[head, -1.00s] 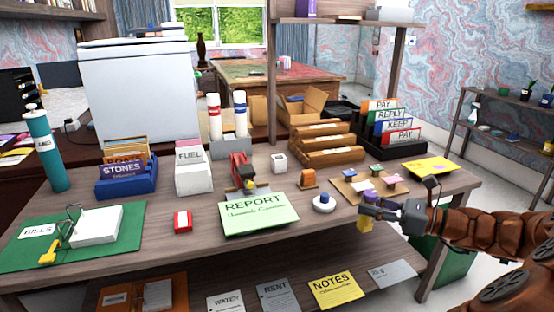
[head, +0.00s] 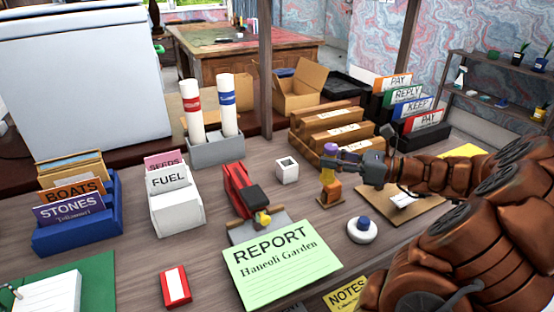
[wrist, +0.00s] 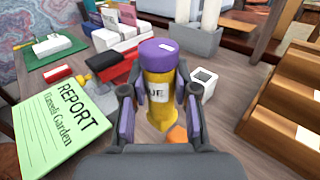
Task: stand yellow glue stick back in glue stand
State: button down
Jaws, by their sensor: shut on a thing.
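The yellow glue stick (head: 328,174) has a purple cap and a white label. It stands roughly upright in my gripper (head: 338,163), which is shut on it. In the wrist view the glue stick (wrist: 158,92) is between the two purple-padded fingers (wrist: 158,108). A small white square block with a dark opening (head: 287,171), which looks like the glue stand, is on the desk left of the gripper. In the wrist view this block (wrist: 203,84) shows just right of and beyond the glue stick. Its opening looks empty, and the two are apart.
A small orange object (head: 330,193) is on the desk below the glue stick. A red stapler-like tool (head: 240,189) stands left of the white block. A round white thing with a blue knob (head: 362,230) is in front.

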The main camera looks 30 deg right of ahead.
jog(key=w+f, duration=0.2)
jog(key=w, duration=0.6)
jog(key=w+a+f+b, duration=0.1)
jog(key=w+f, duration=0.2)
jog(key=w, duration=0.4)
jog(key=shift+w+a, duration=0.3)
jog(key=shift+w, duration=0.1)
jog(key=shift+f, duration=0.6)
jog(key=c, duration=0.9)
grip_release()
jog(key=shift+r, duration=0.1)
